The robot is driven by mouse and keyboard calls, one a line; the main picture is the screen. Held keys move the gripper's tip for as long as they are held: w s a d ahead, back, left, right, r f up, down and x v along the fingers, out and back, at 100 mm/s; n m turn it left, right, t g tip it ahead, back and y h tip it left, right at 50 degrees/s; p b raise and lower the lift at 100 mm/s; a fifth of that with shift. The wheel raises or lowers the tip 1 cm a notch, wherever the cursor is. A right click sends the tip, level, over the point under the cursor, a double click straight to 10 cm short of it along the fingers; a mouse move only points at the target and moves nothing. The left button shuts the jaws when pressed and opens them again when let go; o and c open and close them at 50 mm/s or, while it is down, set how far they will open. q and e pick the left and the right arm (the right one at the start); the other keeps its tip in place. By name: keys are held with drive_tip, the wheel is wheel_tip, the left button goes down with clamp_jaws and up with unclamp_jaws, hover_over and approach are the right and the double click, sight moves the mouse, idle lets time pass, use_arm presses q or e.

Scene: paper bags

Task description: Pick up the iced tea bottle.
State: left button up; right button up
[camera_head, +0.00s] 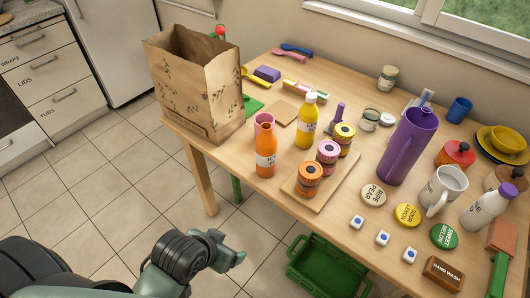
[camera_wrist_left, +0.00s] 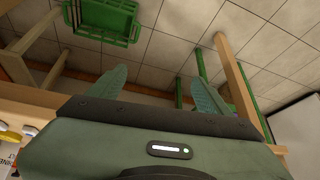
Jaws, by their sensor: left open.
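My left gripper (camera_head: 232,249) is open and empty, in front of and below the table edge, apart from both bottles. Its two fingers also show spread in the left wrist view (camera_wrist_left: 153,74). My right gripper is not in view.
A green crate (camera_head: 322,268) is on the floor below the table.

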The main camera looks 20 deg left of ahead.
sight(260, 160)
use_arm(q)
drive_tip(key=w+r+t+h, duration=0.1)
drive_tip(key=w+r+t, duration=0.1)
drive_tip(key=w, duration=0.5)
drive_tip(key=w+r+t+h, duration=0.1)
drive_tip(key=w+r+t, duration=0.2)
drive_tip(key=w+t, duration=0.2)
drive_tip(key=w+d+r+m+t+h, duration=0.1)
drive_tip(key=w+t, duration=0.3)
drive_tip(key=w, duration=0.5)
drive_tip(key=shift+r+h, duration=0.6)
drive_tip(key=shift+r, duration=0.05)
drive_tip(key=shift+w+r+t+h, duration=0.3)
drive_tip(key=shift+w+r+t, duration=0.1)
drive_tip(key=shift+r, duration=0.15)
drive_tip(key=p+x, duration=0.1)
drive_tip(key=x, duration=0.5)
drive_tip(key=shift+w+r, duration=0.15)
drive_tip(key=shift+w, duration=0.05)
drive_tip(key=shift+w+d, duration=0.2)
drive_tip(key=shift+w, duration=0.3)
drive_tip(key=c, duration=1.4)
drive_tip(key=shift+c, duration=1.3)
